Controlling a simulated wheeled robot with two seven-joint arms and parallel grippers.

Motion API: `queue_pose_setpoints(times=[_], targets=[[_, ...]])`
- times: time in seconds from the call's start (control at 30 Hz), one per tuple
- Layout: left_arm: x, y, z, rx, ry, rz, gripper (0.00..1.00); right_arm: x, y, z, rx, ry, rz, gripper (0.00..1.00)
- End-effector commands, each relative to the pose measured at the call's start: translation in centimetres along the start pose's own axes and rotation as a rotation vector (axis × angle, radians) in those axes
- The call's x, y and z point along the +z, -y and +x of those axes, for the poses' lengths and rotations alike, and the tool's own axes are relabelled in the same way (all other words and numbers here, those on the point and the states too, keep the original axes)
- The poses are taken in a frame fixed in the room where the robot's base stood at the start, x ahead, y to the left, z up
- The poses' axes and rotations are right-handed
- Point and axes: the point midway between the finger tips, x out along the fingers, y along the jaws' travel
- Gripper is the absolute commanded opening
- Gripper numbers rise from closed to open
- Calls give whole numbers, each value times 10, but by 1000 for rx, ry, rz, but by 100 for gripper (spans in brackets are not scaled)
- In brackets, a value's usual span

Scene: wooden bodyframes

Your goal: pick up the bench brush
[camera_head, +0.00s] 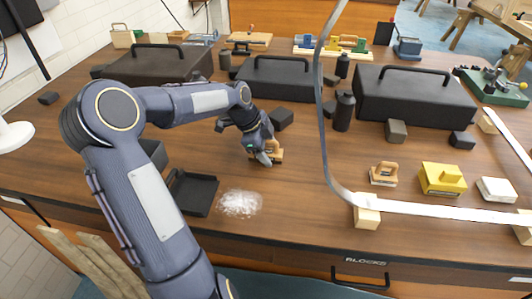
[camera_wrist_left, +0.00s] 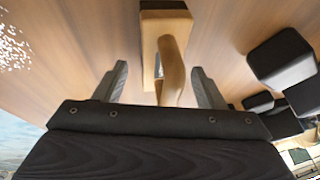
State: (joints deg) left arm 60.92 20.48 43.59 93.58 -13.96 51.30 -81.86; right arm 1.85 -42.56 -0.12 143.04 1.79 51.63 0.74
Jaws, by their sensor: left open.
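A small light-wood piece with a curved handle, apparently the bench brush (camera_head: 276,154), lies on the brown bench top right of the white dust. In the left wrist view its flat block and raised handle (camera_wrist_left: 172,68) fill the upper middle. My left gripper (camera_head: 264,157) is open right at it, partly covering it in the head view. In the wrist view its two grey fingers (camera_wrist_left: 163,84) stand apart on either side of the handle, with gaps on both sides. The bristles cannot be made out. My right gripper is not in view.
A white dust pile (camera_head: 240,204) and a black dustpan-like tray (camera_head: 194,193) lie left of the brush. Small black blocks (camera_head: 281,118) and toolboxes (camera_head: 415,97) stand behind. A curved strip (camera_head: 323,120) rises to the right, near a wooden plane-like tool (camera_head: 384,174).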

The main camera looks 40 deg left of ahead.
Motion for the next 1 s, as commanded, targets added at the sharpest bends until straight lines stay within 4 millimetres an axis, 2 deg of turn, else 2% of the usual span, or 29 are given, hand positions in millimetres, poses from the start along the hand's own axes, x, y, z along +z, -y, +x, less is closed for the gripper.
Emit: queue_pose_setpoints(times=[0.07,0.4,0.63,0.73,1.0], targets=[[0,0,0,0,0,0,58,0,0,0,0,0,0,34],[0,0,0,0,0,-1,14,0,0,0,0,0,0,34],[0,0,-2,-1,0,0,13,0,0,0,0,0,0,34],[-3,3,-8,-4,0,0,13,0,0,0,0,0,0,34],[-23,13,-56,-6,0,2,13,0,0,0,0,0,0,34]])
